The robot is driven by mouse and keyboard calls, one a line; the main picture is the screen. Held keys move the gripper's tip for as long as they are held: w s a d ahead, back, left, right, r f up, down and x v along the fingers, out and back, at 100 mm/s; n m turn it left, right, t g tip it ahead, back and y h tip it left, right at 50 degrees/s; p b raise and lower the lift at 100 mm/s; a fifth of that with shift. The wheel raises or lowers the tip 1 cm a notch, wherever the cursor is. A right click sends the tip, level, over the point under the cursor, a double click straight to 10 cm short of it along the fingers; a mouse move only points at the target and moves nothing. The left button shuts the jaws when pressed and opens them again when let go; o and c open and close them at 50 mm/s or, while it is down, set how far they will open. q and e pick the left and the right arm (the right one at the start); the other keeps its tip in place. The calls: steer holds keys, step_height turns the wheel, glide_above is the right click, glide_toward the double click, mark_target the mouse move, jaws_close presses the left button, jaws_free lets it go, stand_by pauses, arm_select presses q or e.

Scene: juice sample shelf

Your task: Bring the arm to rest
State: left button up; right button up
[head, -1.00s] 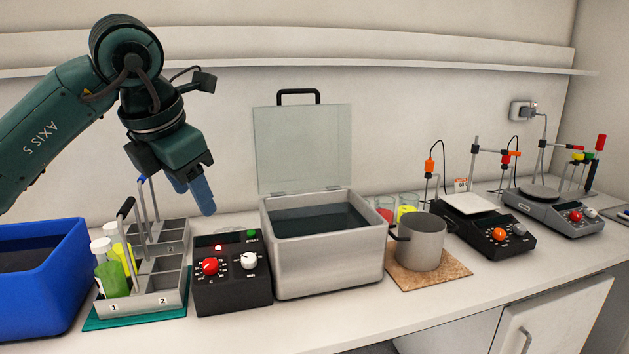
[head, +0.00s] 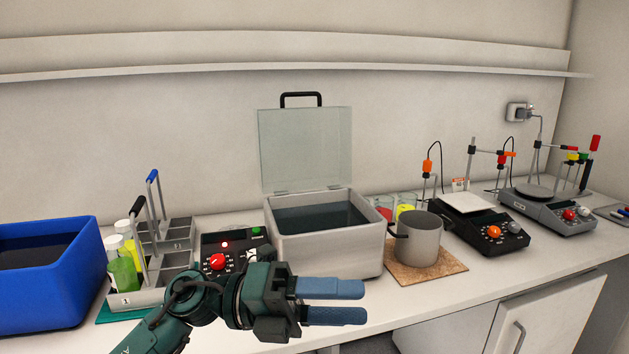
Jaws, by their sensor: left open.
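My left gripper (head: 350,302) is in the lower middle of the head view, in front of the bench's front edge. Its two blue fingers point right, with a gap between them and nothing held. My left arm (head: 190,310) comes in from the bottom left and hides part of the black control box (head: 232,246) and the front of the grey racks (head: 150,297). My right gripper is not in view.
A water bath (head: 328,250) with its lid (head: 306,150) raised stands behind the gripper. A pot (head: 418,240) on a cork mat (head: 450,270) is to its right. A blue bin (head: 60,295) stands at the left. Stirrer plates (head: 490,235) stand farther right. The shelf (head: 300,57) above is bare.

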arm_select(q)
steer(key=w+a+f+n+t+y, duration=0.25)
steer(key=a+f+n+t, duration=0.3)
steer(key=n+t, duration=0.65)
steer(key=w+a+f+n+t+y, duration=0.3)
steer(key=f+n+t, duration=0.5)
steer(key=n, duration=0.8)
steer(key=s+a+f+n+g+y, duration=0.3)
steer(key=s+f, duration=0.5)
steer(key=f, duration=0.3)
steer(key=s+a+f+n+g+y+p, duration=0.1)
steer(key=s+a+f+n+g+y, duration=0.2)
steer(key=s+a+f+n+y, duration=0.3)
step_height(320, 180, down, 5)
steer(key=shift+s+f+n+y, duration=0.1)
steer(key=shift+s+n+y, duration=0.45)
steer(key=shift+s+n, duration=0.5)
steer(key=shift+w, duration=0.1)
